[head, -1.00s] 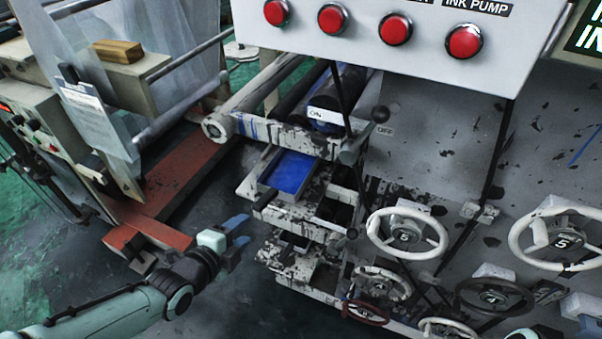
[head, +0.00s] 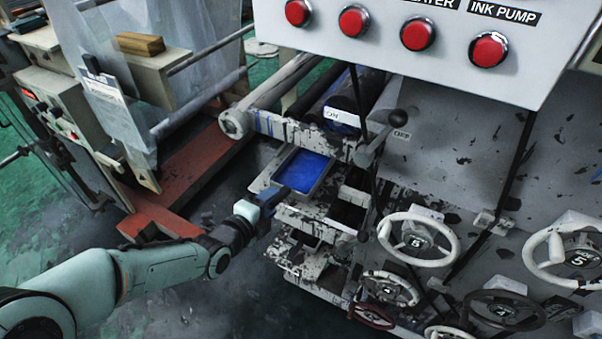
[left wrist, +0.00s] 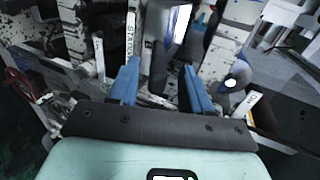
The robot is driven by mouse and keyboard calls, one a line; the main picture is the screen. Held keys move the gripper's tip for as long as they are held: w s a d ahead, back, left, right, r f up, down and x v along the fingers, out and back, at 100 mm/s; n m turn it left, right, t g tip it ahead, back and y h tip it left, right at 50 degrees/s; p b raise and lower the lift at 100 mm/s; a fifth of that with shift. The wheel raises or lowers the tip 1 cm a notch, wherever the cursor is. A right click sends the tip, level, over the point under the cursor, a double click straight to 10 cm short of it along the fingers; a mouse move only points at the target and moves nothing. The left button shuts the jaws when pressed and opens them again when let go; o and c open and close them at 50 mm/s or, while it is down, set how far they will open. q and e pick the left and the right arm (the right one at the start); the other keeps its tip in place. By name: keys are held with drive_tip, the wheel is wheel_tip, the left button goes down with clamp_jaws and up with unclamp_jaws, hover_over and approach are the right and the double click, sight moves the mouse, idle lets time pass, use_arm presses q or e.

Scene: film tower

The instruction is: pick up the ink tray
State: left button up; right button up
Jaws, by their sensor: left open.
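The ink tray (head: 322,182) is a shallow grey tray with bright blue ink in it. It sits on the press in the middle of the head view, below the rollers. My left gripper (head: 274,196) is at the tray's near left end, its fingertips close to the rim; I cannot tell whether they touch it. In the left wrist view the two blue fingers (left wrist: 160,84) stand apart, with dark and pale press parts beyond them. I cannot make out the tray clearly there. My right gripper is not in view.
Rollers (head: 275,83) and a black-knobbed lever (head: 377,140) are above and right of the tray. Handwheels (head: 418,240) stick out at the lower right. The panel with red buttons (head: 416,33) overhangs. A red beam (head: 190,180) lies left; dark floor is open below it.

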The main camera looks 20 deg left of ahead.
sight(278, 197)
use_arm(q)
drive_tip(key=x, duration=0.4)
drive_tip(key=shift+w+f, duration=0.2)
clamp_jaws()
drive_tip(key=shift+r, duration=0.1)
idle(1.1)
